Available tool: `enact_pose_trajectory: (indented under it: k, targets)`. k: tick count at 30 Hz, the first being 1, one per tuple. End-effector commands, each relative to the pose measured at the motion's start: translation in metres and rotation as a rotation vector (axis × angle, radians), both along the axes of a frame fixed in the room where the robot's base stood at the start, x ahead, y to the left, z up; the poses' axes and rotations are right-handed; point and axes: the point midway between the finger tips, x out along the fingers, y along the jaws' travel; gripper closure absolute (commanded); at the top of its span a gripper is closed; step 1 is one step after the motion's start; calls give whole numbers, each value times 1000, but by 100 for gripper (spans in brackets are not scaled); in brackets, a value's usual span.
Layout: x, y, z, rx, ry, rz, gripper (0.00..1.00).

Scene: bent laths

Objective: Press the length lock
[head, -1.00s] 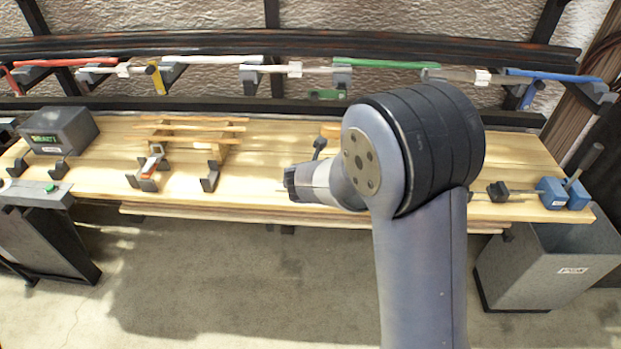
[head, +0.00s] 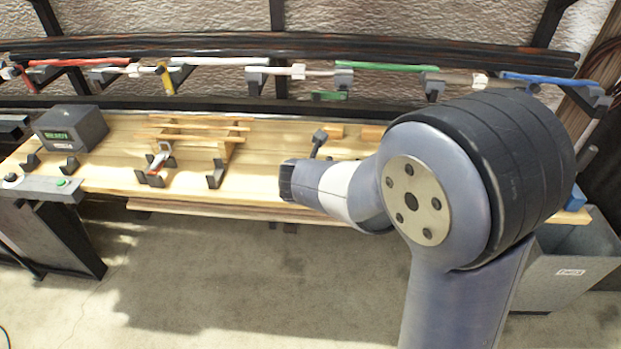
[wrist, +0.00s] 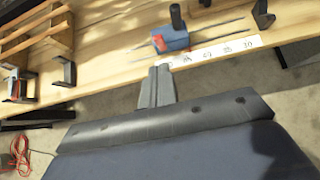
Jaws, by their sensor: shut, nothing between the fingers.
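In the wrist view a blue block (wrist: 173,41) with an upright black handle (wrist: 177,17) sits near the bench's front edge. A small red part (wrist: 159,43), which looks like the length lock, is on its left side. My gripper (wrist: 160,70) is shut and empty. In the picture its fingertips are just below the block and red part, with a gap between. How far above the bench they are I cannot tell. In the head view my arm covers this area, and the fingers cannot be made out.
A white number strip (wrist: 215,50) runs along the bench edge right of the block. Black brackets and a wooden rack (wrist: 40,28) stand to its left. In the head view a dark box with a green display (head: 70,130) and a grey bin (head: 565,275) flank the bench.

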Motion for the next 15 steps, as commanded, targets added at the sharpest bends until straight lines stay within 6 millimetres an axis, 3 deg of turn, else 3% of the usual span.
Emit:
enact_pose_trajectory:
  k: [5, 15]
  targets:
    - [-7, 1, 15, 1, 0, 2, 100]
    - [-8, 1, 17, -1, 1, 1, 100]
